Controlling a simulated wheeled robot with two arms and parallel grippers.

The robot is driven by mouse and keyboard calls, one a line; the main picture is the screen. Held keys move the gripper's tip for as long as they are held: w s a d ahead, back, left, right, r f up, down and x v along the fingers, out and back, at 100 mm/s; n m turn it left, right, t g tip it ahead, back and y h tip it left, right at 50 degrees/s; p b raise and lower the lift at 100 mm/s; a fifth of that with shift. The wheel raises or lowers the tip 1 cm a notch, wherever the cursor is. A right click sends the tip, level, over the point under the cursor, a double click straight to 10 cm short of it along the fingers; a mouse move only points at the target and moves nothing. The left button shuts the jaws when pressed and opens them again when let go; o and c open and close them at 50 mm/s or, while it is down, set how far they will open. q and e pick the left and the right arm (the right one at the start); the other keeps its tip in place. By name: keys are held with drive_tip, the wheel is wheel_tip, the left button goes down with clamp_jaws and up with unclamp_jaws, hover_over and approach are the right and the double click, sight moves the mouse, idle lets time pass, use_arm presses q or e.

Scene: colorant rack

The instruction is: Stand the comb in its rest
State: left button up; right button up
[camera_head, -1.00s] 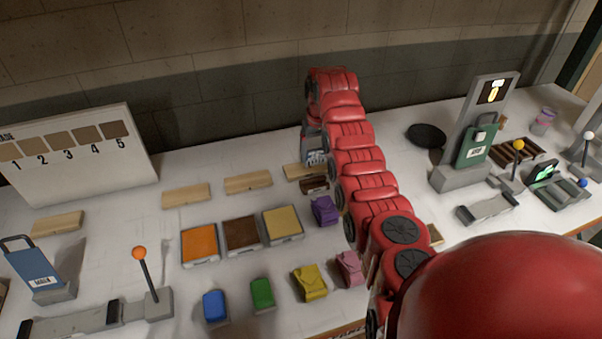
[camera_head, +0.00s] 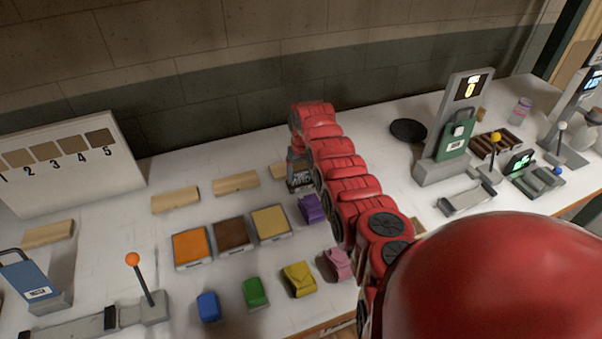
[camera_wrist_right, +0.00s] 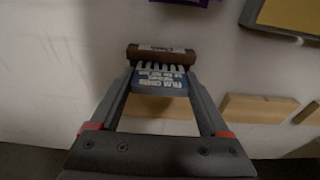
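The comb (camera_wrist_right: 160,80) is a grey-blue plate with printed lettering and pale teeth. In the right wrist view my right gripper (camera_wrist_right: 160,74) has its two fingers at the comb's sides and is shut on it. The teeth point at a dark brown bar (camera_wrist_right: 162,57), which looks like the rest, and appear to meet it; I cannot tell how deep they sit. In the head view the lettered comb (camera_head: 300,181) shows small below the end of my red right arm, low over the table, and the brown bar is hard to make out there. My left gripper is not in view.
A tan wooden block (camera_head: 278,171) lies close behind the comb. A purple pouch (camera_head: 311,208) is close in front. Orange, brown and yellow trays (camera_head: 271,224) are to the left. A green-tagged stand (camera_head: 447,150) and a dark round dish (camera_head: 408,130) stand to the right.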

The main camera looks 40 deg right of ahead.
drive_tip(key=shift+o, duration=1.4)
drive_tip(key=shift+r+p, duration=0.3)
drive_tip(key=shift+r, duration=0.15)
drive_tip(key=shift+r+b, duration=0.3)
drive_tip(key=shift+b, duration=0.05)
wheel_tip(320, 180, up, 11)
drive_tip(key=s+b, duration=0.1)
drive_tip(key=b, duration=0.1)
drive_tip(key=shift+s+a, duration=0.15)
drive_tip(key=shift+s, duration=0.05)
